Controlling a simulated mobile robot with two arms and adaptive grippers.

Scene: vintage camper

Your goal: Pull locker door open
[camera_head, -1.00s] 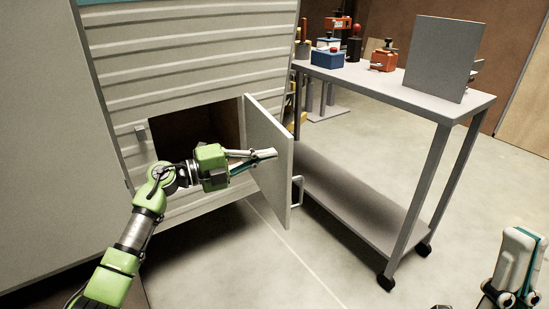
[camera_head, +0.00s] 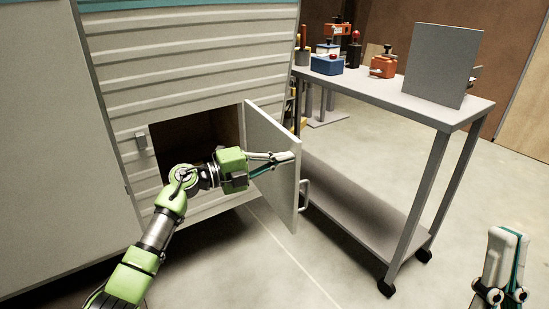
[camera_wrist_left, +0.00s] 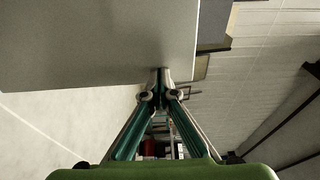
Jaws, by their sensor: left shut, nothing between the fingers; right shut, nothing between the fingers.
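The locker door (camera_head: 268,165) of the camper stands swung outward from its dark opening (camera_head: 190,143), hinged at the opening's right side. Its handle (camera_head: 304,195) shows on the far side, past the door's outer edge. My left gripper (camera_head: 291,156) is shut and empty, at the inner face of the door near its outer edge. In the left wrist view the door (camera_wrist_left: 100,40) fills the upper left and the shut fingertips (camera_wrist_left: 160,73) overlap its lower edge; contact is unclear. My right gripper (camera_head: 508,235) is shut and empty at the lower right, away from the door.
A grey wheeled cart (camera_head: 410,108) stands right of the door, close to its outer side. It bears a blue box (camera_head: 327,65), an orange device (camera_head: 383,67) and a grey panel (camera_head: 441,65). The floor in front of the door and cart is clear.

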